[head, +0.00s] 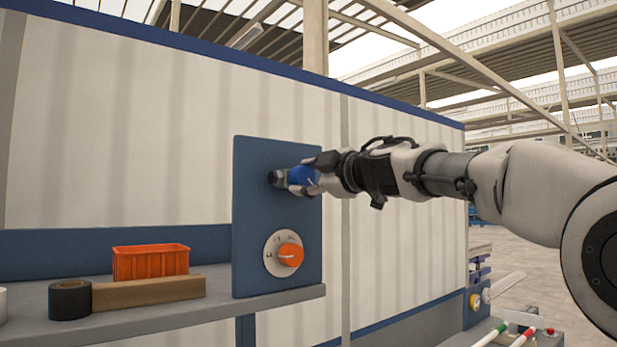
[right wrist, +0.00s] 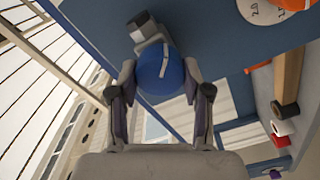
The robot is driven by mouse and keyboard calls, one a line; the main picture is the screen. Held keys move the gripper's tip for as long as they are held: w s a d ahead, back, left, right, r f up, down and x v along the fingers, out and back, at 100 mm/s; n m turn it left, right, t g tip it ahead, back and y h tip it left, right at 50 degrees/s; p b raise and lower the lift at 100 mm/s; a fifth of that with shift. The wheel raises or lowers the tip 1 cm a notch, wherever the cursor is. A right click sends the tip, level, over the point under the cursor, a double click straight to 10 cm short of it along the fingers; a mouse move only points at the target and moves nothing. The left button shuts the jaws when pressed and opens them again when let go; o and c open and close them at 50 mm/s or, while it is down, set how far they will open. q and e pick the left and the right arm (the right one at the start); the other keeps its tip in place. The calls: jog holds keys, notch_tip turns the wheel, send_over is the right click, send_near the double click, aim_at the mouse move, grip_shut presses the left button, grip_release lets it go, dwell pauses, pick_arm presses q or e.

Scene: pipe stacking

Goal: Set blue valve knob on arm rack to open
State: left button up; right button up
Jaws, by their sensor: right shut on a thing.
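The blue valve knob (head: 304,177) sits on a grey fitting on the upper part of the blue panel (head: 262,218). In the right wrist view the knob (right wrist: 159,68) is round with a white line across its face, and the grey fitting (right wrist: 146,28) is behind it. My right gripper (head: 312,174) reaches in from the right and is shut on the knob. In the right wrist view its two fingers (right wrist: 159,80) are on either side of the knob. My left gripper is in neither view.
An orange dial (head: 289,254) on a round white plate is lower on the same panel. A shelf (head: 230,304) carries an orange bin (head: 151,262), a roll of dark tape (head: 70,299) and a brown block (head: 150,292).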

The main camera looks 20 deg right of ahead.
jog(key=n, duration=0.4)
jog(key=shift+r+n, duration=0.15)
jog(key=shift+n, duration=0.15)
jog(key=shift+r+n, duration=0.1)
jog(key=shift+n, duration=1.9)
jog(key=o, duration=0.9)
jog(key=shift+o, duration=1.3)
jog(key=shift+w, duration=0.1)
jog(key=shift+w+f, duration=0.15)
jog(key=shift+f, duration=0.1)
